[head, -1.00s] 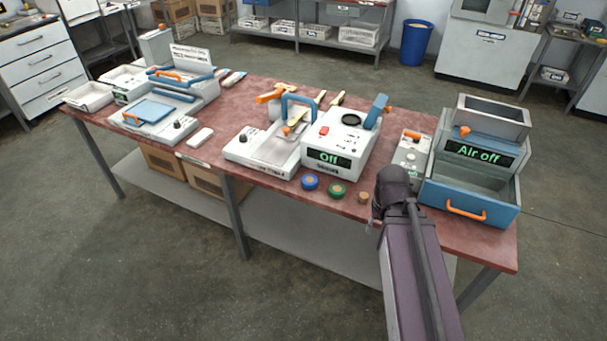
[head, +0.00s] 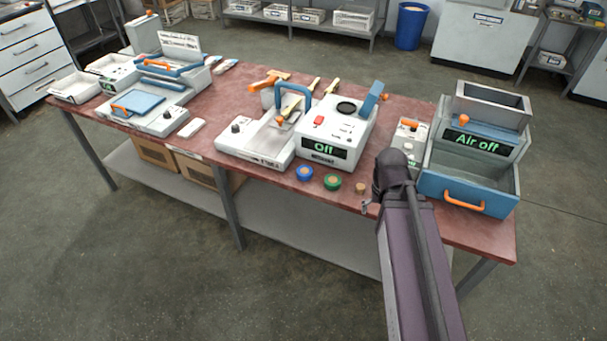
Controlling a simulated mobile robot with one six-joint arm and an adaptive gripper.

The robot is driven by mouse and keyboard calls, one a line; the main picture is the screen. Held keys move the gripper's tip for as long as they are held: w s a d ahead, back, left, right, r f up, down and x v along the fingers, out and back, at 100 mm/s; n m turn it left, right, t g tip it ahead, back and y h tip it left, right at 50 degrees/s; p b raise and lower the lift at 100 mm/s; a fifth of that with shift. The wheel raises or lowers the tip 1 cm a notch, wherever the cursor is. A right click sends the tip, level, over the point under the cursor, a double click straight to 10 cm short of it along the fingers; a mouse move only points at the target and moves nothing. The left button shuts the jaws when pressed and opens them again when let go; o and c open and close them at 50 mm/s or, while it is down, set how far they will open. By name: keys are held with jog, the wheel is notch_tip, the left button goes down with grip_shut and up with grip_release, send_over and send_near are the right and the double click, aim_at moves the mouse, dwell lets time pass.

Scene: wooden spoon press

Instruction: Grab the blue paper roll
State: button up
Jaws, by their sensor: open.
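The blue paper roll (head: 305,173) lies near the front edge of the red-brown table (head: 240,100), in front of the white press machine. It is a small blue ring with a tan centre. A green roll (head: 332,182) sits just to its right. A small plain tan piece (head: 361,187) is farther right. My gripper (head: 366,206) is at the table's front edge, to the right of and apart from the blue roll. It is open, mostly hidden behind my arm, and I see nothing in it.
The press with an "Off" display (head: 322,151) stands behind the rolls. A blue bin unit reading "Air off" (head: 478,140) is to the right, with a drawer and orange handle. A small white box (head: 408,138) stands beside it. Table in front of the blue roll is clear.

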jog(key=m+t+h+b, duration=0.6)
jog(key=t+b, duration=0.4)
jog(key=b, duration=0.5)
send_near(303, 173)
jog(key=v, duration=0.2)
jog(key=shift+s+a+f, duration=0.1)
jog(key=shift+s+a, duration=0.15)
jog(key=shift+s, duration=0.05)
jog(key=b+x, duration=0.4)
jog(key=x, duration=0.3)
jog(key=shift+w+d+f, duration=0.15)
jog(key=shift+w+d, duration=0.05)
jog(key=shift+w, duration=0.15)
jog(key=shift+w+d+f, duration=0.1)
jog(key=shift+w+d, duration=0.2)
jog(key=shift+w, duration=0.05)
